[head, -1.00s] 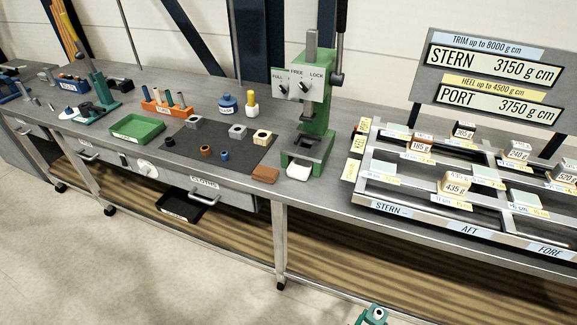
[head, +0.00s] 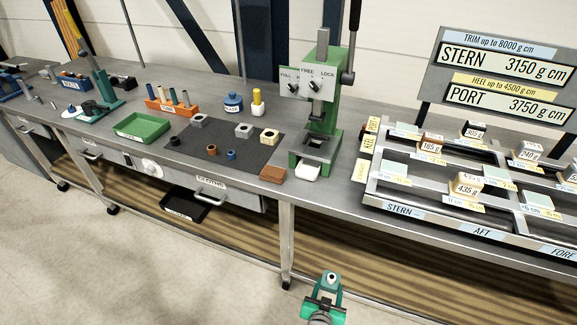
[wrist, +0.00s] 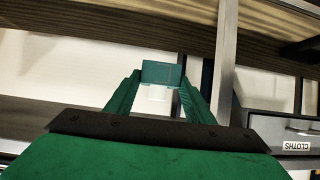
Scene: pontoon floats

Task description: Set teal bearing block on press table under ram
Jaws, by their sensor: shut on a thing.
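The teal bearing block (head: 332,279) has a dark round hole in its face. It is between the fingers of my gripper (head: 326,291), low in the head view, in front of the bench and below its top. In the wrist view the block (wrist: 162,73) sits at the tips of the shut fingers. The green arbor press (head: 335,100) stands on the bench with its ram (head: 316,115) above the press table (head: 312,152). The gripper is well apart from the press. The block's underside is hidden.
A white piece (head: 307,171) and a brown block (head: 273,174) lie at the press's front. A dark mat (head: 205,160) with several small parts lies to its left, and a metal frame (head: 400,211) with weights to its right. A bench leg (head: 286,240) stands near my gripper.

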